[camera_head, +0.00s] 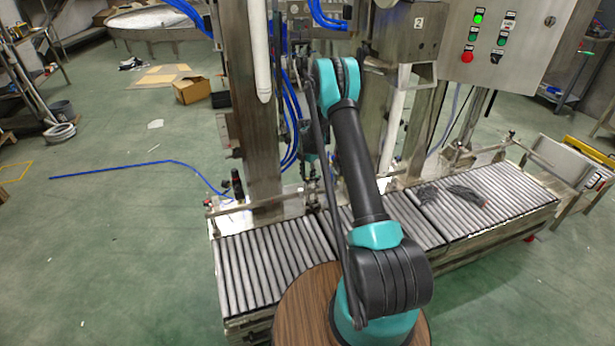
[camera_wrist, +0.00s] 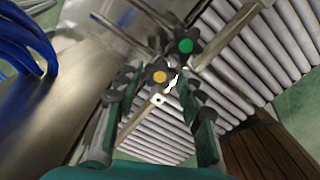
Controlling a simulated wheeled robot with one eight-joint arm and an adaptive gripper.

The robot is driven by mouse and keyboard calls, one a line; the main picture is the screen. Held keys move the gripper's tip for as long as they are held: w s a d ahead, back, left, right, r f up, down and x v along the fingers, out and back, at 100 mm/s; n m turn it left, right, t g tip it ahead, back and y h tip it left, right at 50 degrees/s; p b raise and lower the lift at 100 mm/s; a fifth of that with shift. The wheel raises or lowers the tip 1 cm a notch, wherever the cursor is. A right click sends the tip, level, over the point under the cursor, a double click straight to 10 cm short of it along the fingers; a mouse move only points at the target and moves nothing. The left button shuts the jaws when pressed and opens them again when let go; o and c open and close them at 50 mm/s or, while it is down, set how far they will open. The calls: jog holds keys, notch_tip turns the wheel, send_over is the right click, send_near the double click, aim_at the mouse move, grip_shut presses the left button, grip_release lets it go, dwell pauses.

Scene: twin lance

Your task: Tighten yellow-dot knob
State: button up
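The yellow-dot knob (camera_wrist: 159,77) is a dark lobed knob with a yellow centre, near the middle of the wrist view. My gripper (camera_wrist: 155,88) is open, one finger on each side of the knob in the picture, with visible gaps. I cannot tell how far the fingertips are from it in depth. A similar knob with a green dot (camera_wrist: 186,46) sits just beyond it, up and to the right. In the head view my arm reaches over the conveyor to the machine column; the knobs and fingertips are too small or hidden to make out there.
The roller conveyor (camera_head: 262,262) runs below. A metal column (camera_head: 258,110) with blue hoses (camera_head: 293,120) stands left of my arm. A control box (camera_head: 508,42) is at upper right. Metal rods lie close around the knobs. Dark items (camera_head: 468,194) rest on the right rollers.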

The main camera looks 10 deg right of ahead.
aim_at(308, 178)
jog(key=c, duration=0.7)
jog(key=shift+m, duration=2.3)
jog(key=o, duration=1.2)
jog(key=shift+c, duration=0.2)
notch_tip(308, 178, up, 12)
